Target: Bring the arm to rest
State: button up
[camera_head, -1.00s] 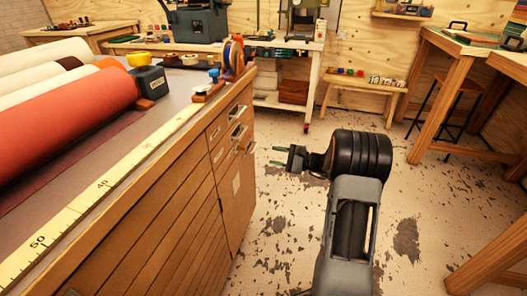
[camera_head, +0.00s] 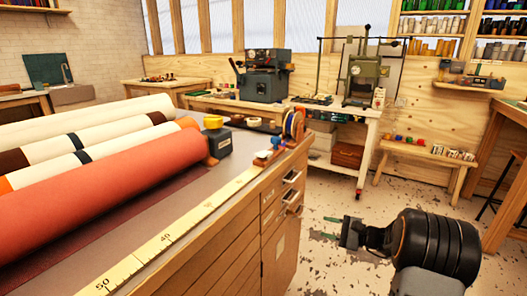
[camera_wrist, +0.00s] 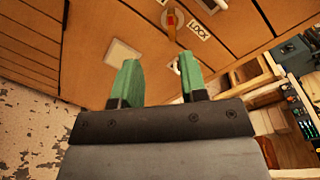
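My gripper (camera_head: 335,229) is at the lower right of the head view, beside the wooden workbench (camera_head: 232,243) and below the level of its top. It points left toward the drawer side of the bench. In the wrist view its two green fingertips (camera_wrist: 160,84) stand apart with nothing between them, so it is open and empty. Beyond them the wooden bench front shows, with a pale label and a "LOCK" plate.
Red and white rolls (camera_head: 115,185) lie on the bench top by a yellow measuring strip (camera_head: 167,239). Drawers (camera_head: 290,180) at the bench end stick out slightly. A low wooden bench (camera_head: 425,157) stands behind. Bare worn floor lies between.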

jog(key=s+a+r+n+g+h+p, duration=0.3)
jog(key=s+a+r+n+g+p, duration=0.1)
jog(key=s+a+r+p, duration=0.3)
jog(key=s+a+r+n+g+h+p, duration=0.2)
jog(key=s+a+r+n+g+p, duration=0.25)
jog(key=r, duration=0.55)
jog(key=s+d+r+n+t+h+p, duration=0.2)
jog(key=s+r+n+h+p, duration=0.4)
jog(key=r+p, duration=0.8)
jog(key=s+t+h+p, duration=0.1)
jog(key=s+h, duration=0.2)
jog(key=s, duration=0.2)
jog(key=shift+r+n, duration=0.3)
jog(key=shift+n, duration=0.05)
jog(key=shift+a, duration=0.1)
